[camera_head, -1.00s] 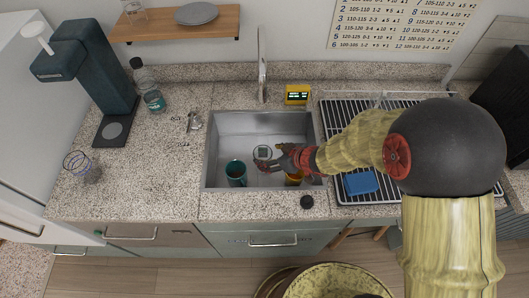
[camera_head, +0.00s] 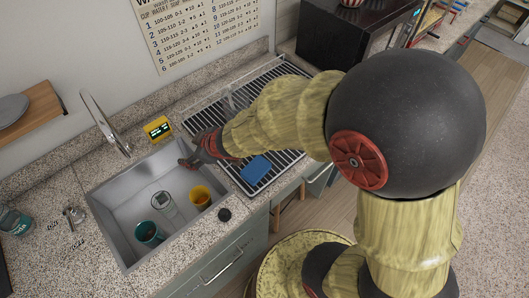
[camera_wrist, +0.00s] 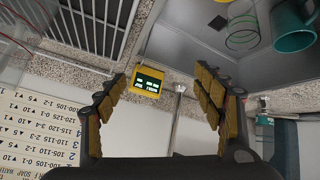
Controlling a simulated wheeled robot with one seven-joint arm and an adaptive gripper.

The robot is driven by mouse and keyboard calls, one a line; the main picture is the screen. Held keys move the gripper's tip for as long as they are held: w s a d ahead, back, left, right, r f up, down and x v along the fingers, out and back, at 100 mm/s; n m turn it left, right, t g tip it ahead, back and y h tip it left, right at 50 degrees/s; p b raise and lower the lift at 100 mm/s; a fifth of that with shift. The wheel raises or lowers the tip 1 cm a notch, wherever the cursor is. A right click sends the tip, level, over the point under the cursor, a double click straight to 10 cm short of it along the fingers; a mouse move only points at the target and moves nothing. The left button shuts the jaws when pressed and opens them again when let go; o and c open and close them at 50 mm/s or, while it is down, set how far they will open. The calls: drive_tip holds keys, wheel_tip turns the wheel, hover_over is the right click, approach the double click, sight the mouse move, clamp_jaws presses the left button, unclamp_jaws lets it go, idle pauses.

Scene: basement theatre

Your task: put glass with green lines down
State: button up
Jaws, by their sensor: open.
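My gripper (camera_head: 193,156) is open and empty at the back right corner of the sink, apart from the glass. In the wrist view both fingers of my gripper (camera_wrist: 160,77) are spread with nothing between them.
A drying rack (camera_head: 232,112) with a blue sponge (camera_head: 256,169) is to the right. A dark round knob (camera_head: 225,214) is on the front counter.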

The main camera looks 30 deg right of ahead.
drive_tip(key=s+d+r+m+h, duration=0.3)
drive_tip(key=s+d+r, duration=0.1)
drive_tip(key=d+r, duration=0.3)
drive_tip(key=s+d+r+m+h, duration=0.2)
drive_tip(key=s+d+r+m, duration=0.15)
drive_tip(key=d+r, duration=0.4)
drive_tip(key=s+r+m+g, duration=0.1)
drive_tip(key=s, duration=0.7)
drive_tip(key=s+r+m+g+y, duration=0.1)
drive_tip(key=s+r, duration=0.1)
drive_tip(key=s, duration=0.6)
drive_tip(key=shift+a+r, duration=0.25)
drive_tip(key=shift+c, duration=1)
